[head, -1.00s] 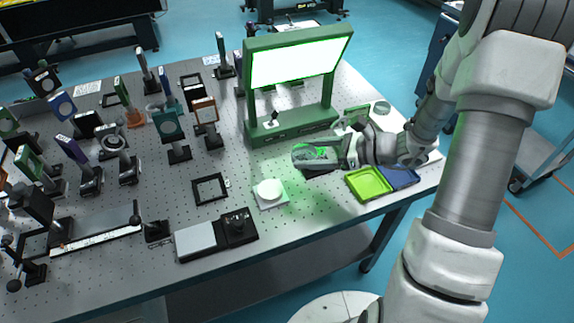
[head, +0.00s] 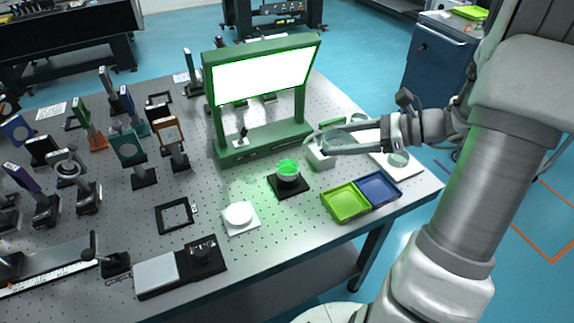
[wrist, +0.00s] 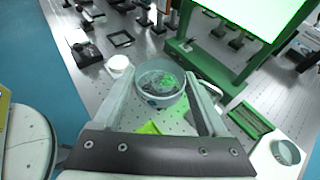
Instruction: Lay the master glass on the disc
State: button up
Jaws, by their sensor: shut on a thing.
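My gripper (head: 332,140) is shut on a clear round glass (head: 338,138), which I take for the master glass. In the wrist view the glass (wrist: 160,82) sits between the two fingers (wrist: 162,92). A green-lit round disc (head: 287,167) rests on a black square mount (head: 290,188) on the table. In the head view the gripper is up and to the right of this disc, apart from it.
The green frame with a bright panel (head: 262,75) stands behind the mount. A white round piece on a white plate (head: 240,229), a lime tray (head: 345,201) and a blue tray (head: 378,188) are nearby. Another glass (head: 397,159) lies on a white sheet at right.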

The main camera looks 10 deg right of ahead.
jog(key=b, duration=0.2)
send_over(293, 168)
notch_tip(293, 168, down, 7)
jog(key=shift+w+f, duration=0.1)
jog(key=shift+f, duration=1.85)
jog(key=shift+f, duration=0.15)
jog(key=o, duration=1.5)
jog(key=shift+c, duration=0.2)
jog(key=shift+r, duration=0.25)
jog(key=v, duration=1.2)
jog(key=shift+p, duration=0.45)
